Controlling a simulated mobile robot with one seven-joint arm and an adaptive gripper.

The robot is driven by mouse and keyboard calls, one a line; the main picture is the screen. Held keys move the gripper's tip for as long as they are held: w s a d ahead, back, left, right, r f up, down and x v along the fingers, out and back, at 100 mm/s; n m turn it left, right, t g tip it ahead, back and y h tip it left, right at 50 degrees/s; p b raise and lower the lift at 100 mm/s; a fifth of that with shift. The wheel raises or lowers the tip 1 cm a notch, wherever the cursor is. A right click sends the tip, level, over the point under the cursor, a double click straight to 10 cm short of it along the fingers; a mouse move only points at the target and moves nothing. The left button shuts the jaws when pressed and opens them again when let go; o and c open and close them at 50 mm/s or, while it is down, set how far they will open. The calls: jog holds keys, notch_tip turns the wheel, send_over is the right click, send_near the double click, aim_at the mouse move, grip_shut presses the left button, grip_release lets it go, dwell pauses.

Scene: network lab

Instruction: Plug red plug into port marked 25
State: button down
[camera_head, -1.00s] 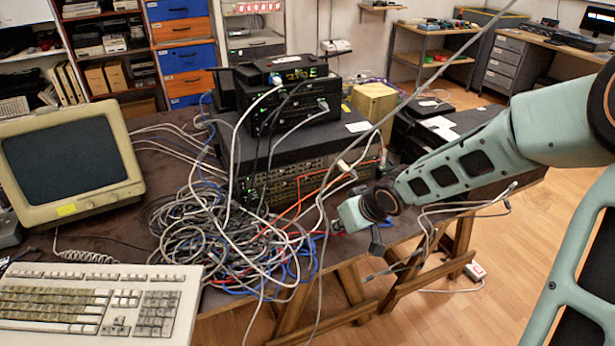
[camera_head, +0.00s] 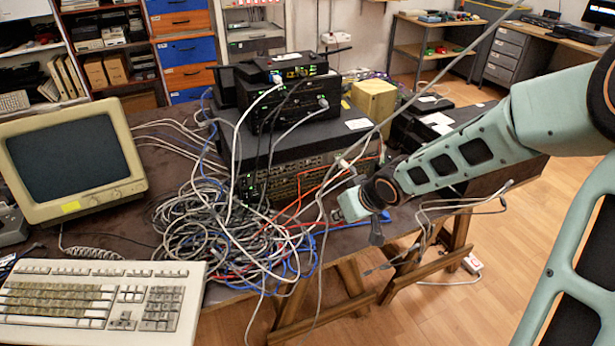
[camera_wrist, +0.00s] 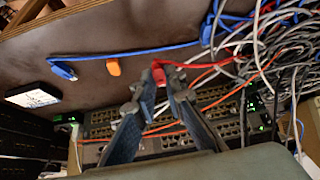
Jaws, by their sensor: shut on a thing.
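My gripper (camera_wrist: 164,88) is shut on the red plug (camera_wrist: 159,74) in the wrist view. A red cable runs from the plug to the right into the cable pile. The switch (camera_wrist: 215,112) with rows of ports lies beyond the fingers, and orange cables cross its face. The port numbers are too small to read, so I cannot tell which is 25. In the head view my gripper (camera_head: 338,214) is in front of the switch stack (camera_head: 285,182), at its lower right. The plug is not clear there.
A large cable pile (camera_head: 215,225) lies left of my gripper. In the wrist view a blue plug (camera_wrist: 65,72), an orange plug (camera_wrist: 113,67) and a small white-and-black box (camera_wrist: 32,96) lie on the table (camera_wrist: 120,30). A keyboard (camera_head: 95,300) and monitor (camera_head: 70,160) stand at left.

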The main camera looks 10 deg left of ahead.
jog(key=w+a+b, duration=0.1)
jog(key=w, duration=0.1)
jog(key=w+a+b, duration=0.3)
jog(key=w+a, duration=0.1)
jog(key=w, duration=0.1)
jog(key=shift+a, duration=0.1)
jog(key=shift+w+a+r, duration=0.2)
jog(key=shift+w+a, duration=0.15)
jog(key=shift+w, duration=0.05)
jog(key=shift+w+a+b, duration=0.25)
jog(key=shift+w+a, duration=0.35)
jog(key=shift+w, duration=0.3)
jog(key=shift+w+a+b, duration=0.25)
jog(key=shift+w+a, duration=0.3)
jog(key=shift+w, duration=0.35)
jog(key=c, duration=2.6)
grip_release()
jog(key=shift+c, duration=0.2)
jog(key=shift+w+a, duration=0.55)
jog(key=shift+w, duration=0.15)
grip_shut()
jog(key=o, duration=0.7)
grip_release()
jog(key=shift+o, duration=0.2)
